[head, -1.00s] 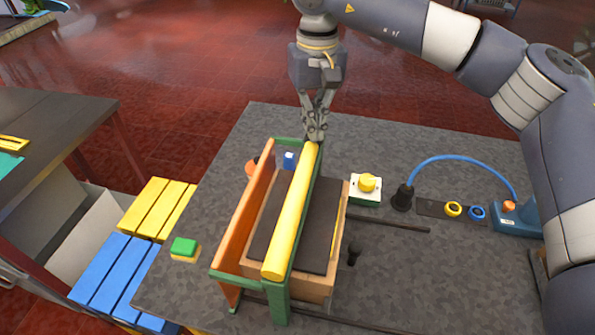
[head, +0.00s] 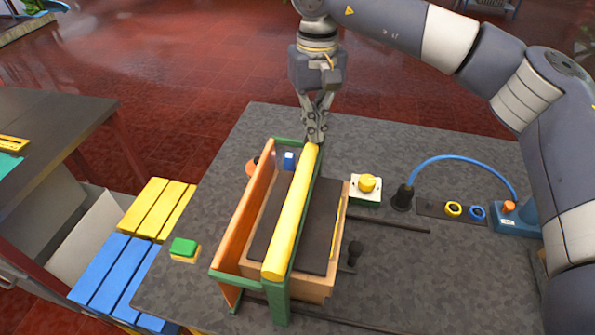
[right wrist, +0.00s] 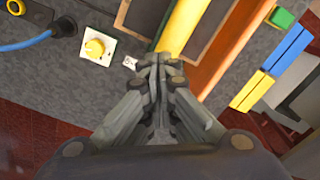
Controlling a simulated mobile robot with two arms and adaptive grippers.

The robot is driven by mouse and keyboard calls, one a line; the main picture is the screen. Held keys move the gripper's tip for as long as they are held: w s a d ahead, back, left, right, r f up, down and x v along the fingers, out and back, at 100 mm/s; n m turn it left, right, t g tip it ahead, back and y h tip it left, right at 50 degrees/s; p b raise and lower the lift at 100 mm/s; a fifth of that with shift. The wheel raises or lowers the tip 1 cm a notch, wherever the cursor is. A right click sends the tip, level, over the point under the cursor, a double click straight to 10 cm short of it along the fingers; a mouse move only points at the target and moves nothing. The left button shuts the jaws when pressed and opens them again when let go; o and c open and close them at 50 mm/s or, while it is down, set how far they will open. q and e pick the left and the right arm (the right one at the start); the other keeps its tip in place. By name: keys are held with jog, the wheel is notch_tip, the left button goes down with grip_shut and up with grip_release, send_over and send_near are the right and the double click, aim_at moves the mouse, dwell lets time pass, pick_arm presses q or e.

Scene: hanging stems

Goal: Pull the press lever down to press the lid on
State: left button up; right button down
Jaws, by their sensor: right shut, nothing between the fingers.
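A long yellow bar (head: 290,215) lies across the green-ended frame (head: 277,300), above a wooden box (head: 290,284) with dark panels (head: 322,225) on top. I take the bar for the press lever's grip, but cannot tell for sure. Which part is the lid is also unclear. My right gripper (head: 315,136) points down at the bar's far end, fingers shut and empty. It is close to the bar; whether they touch is unclear. In the right wrist view, the shut fingertips (right wrist: 160,60) are beside the end of the yellow bar (right wrist: 183,26). My left gripper is not in view.
An orange board (head: 243,225) runs along the frame's left side. A yellow knob on a white-green base (head: 367,185), a black knob (head: 355,250) and a blue cable (head: 455,158) are to the right. A green block (head: 184,246) sits left. The grey tabletop is clear at lower right.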

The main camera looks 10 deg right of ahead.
jog(key=shift+s+f, duration=0.1)
jog(key=shift+f, duration=0.4)
dwell(0.9)
jog(key=shift+r, duration=0.1)
notch_tip(320, 180, up, 8)
jog(key=p, duration=0.5)
dwell(0.5)
